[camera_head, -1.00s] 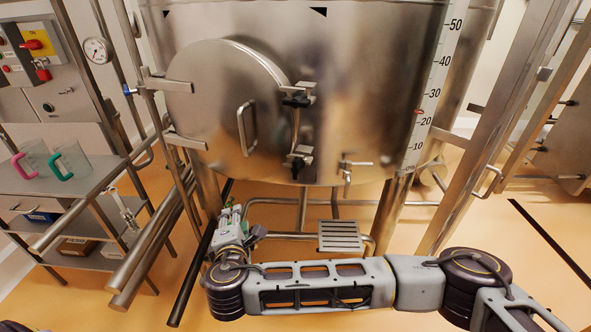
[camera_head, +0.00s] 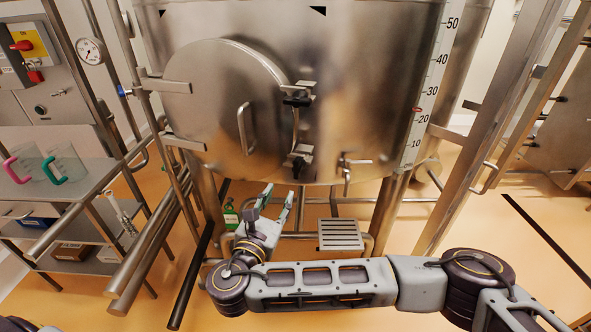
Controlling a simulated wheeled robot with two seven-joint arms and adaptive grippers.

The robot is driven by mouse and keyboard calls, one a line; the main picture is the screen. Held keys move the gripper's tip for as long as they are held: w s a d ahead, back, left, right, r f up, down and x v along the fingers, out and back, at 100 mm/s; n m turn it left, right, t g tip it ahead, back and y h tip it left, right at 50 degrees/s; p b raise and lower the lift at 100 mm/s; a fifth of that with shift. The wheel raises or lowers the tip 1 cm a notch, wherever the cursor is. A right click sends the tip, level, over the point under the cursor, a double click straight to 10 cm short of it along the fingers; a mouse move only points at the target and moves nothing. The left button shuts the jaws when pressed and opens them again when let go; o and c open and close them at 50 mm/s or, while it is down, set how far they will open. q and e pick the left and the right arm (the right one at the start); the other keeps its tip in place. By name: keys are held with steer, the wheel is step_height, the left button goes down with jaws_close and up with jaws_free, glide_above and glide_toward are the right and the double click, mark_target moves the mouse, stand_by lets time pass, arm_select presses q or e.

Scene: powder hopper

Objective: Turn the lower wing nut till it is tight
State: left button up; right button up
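The round steel hatch door (camera_head: 215,95) is closed on the front of the hopper (camera_head: 370,60). The lower wing nut (camera_head: 299,162) is a dark clamp with a steel top at the door's lower right edge. The similar upper wing nut (camera_head: 298,95) sits above it. How tight either one is cannot be told. My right gripper (camera_head: 279,193) is below the lower wing nut, pointing up, with its fingers apart and nothing between them. It does not touch the nut. My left gripper is not in view.
A valve with a handle (camera_head: 347,170) sticks out right of the lower wing nut. A small grated step (camera_head: 340,235) and pipes lie below the hopper. A shelf (camera_head: 65,190) with jugs stands at the left.

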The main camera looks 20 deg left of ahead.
mark_target(296, 169)
steer(key=shift+d+n, duration=0.2)
steer(key=shift+n, duration=1)
steer(key=shift+w, duration=0.1)
steer(key=shift+w+d+p, duration=0.1)
steer(key=shift+w+p, duration=1.25)
steer(key=shift+w, duration=5.45)
steer(key=shift+c, duration=0.2)
jaws_close()
